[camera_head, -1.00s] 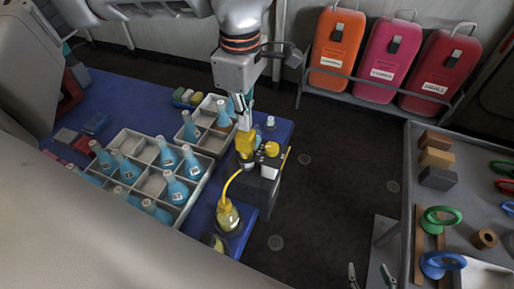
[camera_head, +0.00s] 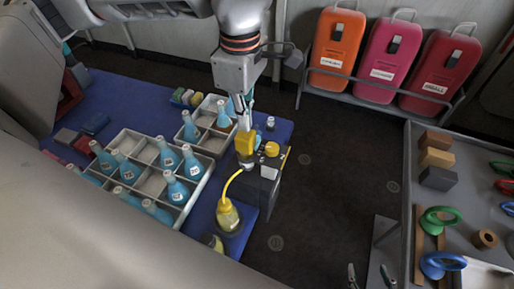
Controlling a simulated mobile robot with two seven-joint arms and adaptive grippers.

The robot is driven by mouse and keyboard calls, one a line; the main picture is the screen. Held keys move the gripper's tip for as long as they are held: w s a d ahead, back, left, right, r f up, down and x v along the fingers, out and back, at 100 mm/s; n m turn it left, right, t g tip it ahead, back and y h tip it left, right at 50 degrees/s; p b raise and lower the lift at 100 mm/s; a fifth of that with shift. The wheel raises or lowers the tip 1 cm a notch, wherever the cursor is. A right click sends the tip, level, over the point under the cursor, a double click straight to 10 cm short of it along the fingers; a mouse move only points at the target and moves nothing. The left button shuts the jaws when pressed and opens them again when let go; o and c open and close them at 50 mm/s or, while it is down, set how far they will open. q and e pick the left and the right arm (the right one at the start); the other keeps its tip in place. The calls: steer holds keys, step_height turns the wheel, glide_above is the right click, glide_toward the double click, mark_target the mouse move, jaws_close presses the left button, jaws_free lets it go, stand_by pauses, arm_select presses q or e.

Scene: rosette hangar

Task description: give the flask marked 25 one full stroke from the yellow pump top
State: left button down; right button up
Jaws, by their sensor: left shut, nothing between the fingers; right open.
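The yellow pump top (camera_head: 246,145) stands on a dark pump unit (camera_head: 268,184) at the right edge of the blue table. My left gripper (camera_head: 244,124) points down, shut and empty, with its fingertips just above or touching the pump top; I cannot tell which. A yellow hose (camera_head: 228,183) curves from the pump to a flask (camera_head: 228,216) with yellow contents; its mark is not readable. Several blue flasks (camera_head: 177,190) with white labels stand in a grey divided crate (camera_head: 195,205), their numbers too small to read. My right gripper (camera_head: 370,276) is open and empty at the bottom edge.
A second grey crate (camera_head: 211,146) with flasks stands behind. A yellow knob (camera_head: 271,149) is close right of the pump top. A grey bench (camera_head: 459,215) with blocks and coloured rings is at right. Dark floor (camera_head: 330,170) lies clear between.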

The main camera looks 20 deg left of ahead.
arm_select(q)
steer(key=shift+f, duration=0.2)
steer(key=shift+f+b, duration=0.35)
steer(key=shift+f, duration=0.35)
